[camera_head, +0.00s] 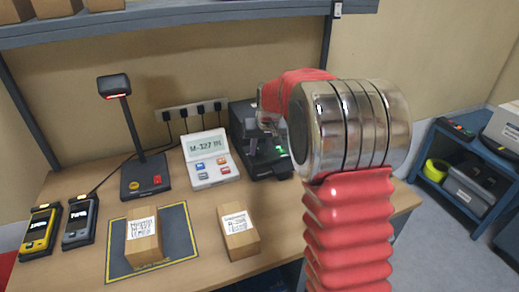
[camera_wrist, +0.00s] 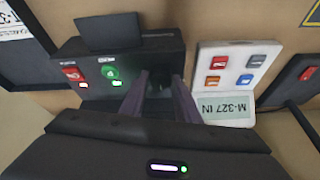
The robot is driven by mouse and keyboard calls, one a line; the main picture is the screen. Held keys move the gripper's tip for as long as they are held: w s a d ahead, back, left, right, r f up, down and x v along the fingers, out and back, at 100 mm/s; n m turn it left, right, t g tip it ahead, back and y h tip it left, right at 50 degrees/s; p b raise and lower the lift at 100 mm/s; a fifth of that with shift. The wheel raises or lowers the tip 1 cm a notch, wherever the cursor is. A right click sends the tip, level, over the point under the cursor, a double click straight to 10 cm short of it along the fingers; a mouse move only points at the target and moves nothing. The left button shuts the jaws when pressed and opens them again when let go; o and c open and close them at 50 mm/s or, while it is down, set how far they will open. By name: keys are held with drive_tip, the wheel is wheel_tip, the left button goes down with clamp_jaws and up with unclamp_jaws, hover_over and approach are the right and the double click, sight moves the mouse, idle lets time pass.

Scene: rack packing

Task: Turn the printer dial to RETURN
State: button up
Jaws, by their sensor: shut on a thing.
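The black printer (camera_head: 262,150) stands at the back of the bench, partly hidden behind my arm, with a green light on it. In the wrist view the printer (camera_wrist: 125,55) shows upside down, with a red button and a lit green button on its face. My gripper (camera_wrist: 160,84) is at the printer, its two fingers closed on the dark dial, which sits between them and is mostly hidden. The dial's pointer and the RETURN mark cannot be read. In the head view my gripper is small and partly hidden by my arm.
A white console (camera_head: 211,158) reading M-327 IN stands close beside the printer. A scanner stand (camera_head: 145,175), two handhelds, a box on a dark mat (camera_head: 120,262) and another box (camera_head: 238,235) are on the bench. A shelf (camera_head: 200,25) hangs above; a blue rack (camera_head: 450,172) is at right.

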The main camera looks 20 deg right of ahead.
drive_tip(key=o, duration=1)
drive_tip(key=shift+o, duration=0.2)
drive_tip(key=shift+r, duration=0.15)
drive_tip(key=v, duration=1.3)
drive_tip(key=shift+r, duration=0.2)
drive_tip(key=shift+s+f, duration=0.1)
